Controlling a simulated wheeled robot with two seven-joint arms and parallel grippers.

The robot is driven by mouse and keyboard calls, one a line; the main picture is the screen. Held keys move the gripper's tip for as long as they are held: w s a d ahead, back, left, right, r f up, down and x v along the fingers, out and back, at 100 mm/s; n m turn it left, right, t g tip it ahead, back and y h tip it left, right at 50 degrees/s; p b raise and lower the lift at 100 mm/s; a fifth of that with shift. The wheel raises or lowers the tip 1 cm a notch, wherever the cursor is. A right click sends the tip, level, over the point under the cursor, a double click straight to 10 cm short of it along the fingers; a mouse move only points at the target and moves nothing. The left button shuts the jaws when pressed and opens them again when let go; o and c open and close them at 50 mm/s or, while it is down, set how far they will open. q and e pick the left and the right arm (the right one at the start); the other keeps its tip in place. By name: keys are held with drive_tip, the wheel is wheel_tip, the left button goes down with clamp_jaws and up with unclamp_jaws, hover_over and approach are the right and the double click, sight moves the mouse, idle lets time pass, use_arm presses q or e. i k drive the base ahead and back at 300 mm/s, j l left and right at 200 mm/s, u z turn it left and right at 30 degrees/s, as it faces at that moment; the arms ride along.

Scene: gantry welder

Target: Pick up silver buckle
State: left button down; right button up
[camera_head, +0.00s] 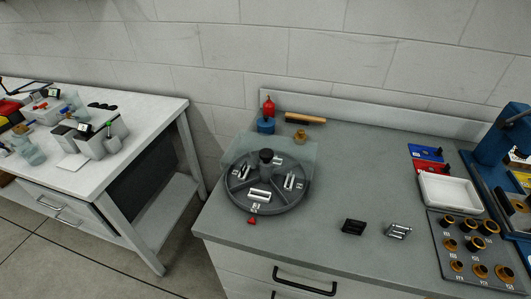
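A silver buckle (399,231) lies on the grey workbench (340,175) near its front edge, right of the middle. It looks like a small metal frame with bars. A similar black buckle (353,227) lies to its left, apart from it. A round dark turntable (240,197) left of them holds several silver pieces in its sections, with a black knob (266,155) at its centre. Neither of my grippers shows in the head view.
A white tray (449,204) and a panel with several brass rings (437,243) stand right of the buckle, beside a blue machine (495,135). A clear sheet (300,150) stands behind the turntable. The bench between turntable and tray is mostly clear. A second table (140,120) is at left.

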sight(403, 227)
drive_tip(key=z, duration=1.3)
drive_tip(key=i+l+u, duration=0.2)
drive_tip(key=l+u, duration=0.25)
drive_tip(key=l, duration=0.35)
drive_tip(key=l+u, duration=0.5)
drive_tip(key=l, duration=0.25)
drive_tip(key=l+u, duration=0.45)
drive_tip(key=l, duration=0.4)
drive_tip(key=k, duration=0.05)
